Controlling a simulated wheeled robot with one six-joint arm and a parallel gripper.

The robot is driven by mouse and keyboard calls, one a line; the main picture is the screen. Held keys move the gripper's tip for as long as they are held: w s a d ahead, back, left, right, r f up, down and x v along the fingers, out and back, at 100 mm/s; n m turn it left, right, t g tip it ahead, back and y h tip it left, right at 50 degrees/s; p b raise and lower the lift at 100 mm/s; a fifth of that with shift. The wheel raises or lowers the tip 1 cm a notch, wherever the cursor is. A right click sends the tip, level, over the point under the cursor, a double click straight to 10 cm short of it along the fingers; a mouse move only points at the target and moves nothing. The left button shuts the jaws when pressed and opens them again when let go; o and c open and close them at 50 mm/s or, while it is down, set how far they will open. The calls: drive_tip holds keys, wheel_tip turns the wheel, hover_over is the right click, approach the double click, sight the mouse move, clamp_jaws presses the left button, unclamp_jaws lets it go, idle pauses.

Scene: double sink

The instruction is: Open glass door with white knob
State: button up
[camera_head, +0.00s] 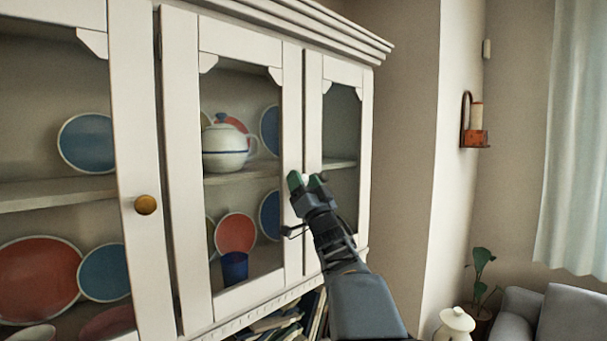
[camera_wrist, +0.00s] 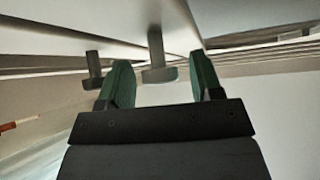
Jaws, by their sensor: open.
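A white cabinet with glass doors fills the left of the head view. The middle glass door (camera_head: 292,100) and the narrower right glass door (camera_head: 313,110) meet just behind my gripper (camera_head: 308,181). My gripper is open, with its green fingertips close to the door frames. In the wrist view, a pale grey-looking knob (camera_wrist: 157,70) shows between the fingers of my gripper (camera_wrist: 163,82), with a gap on each side. A second, darker-looking knob (camera_wrist: 94,68) is outside the left finger. In the head view the knobs there are mostly hidden by the fingers. The doors look shut.
A brass knob (camera_head: 146,205) is on the left door. Plates, a white teapot (camera_head: 225,147) and a blue cup (camera_head: 234,267) stand behind the glass. Books lie below the cabinet. A grey armchair (camera_head: 565,315) and a wall candle holder (camera_head: 475,137) are at the right.

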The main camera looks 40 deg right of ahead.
drive_tip(key=shift+w+r, duration=0.2)
drive_tip(key=shift+r, duration=0.05)
clamp_jaws()
idle(0.5)
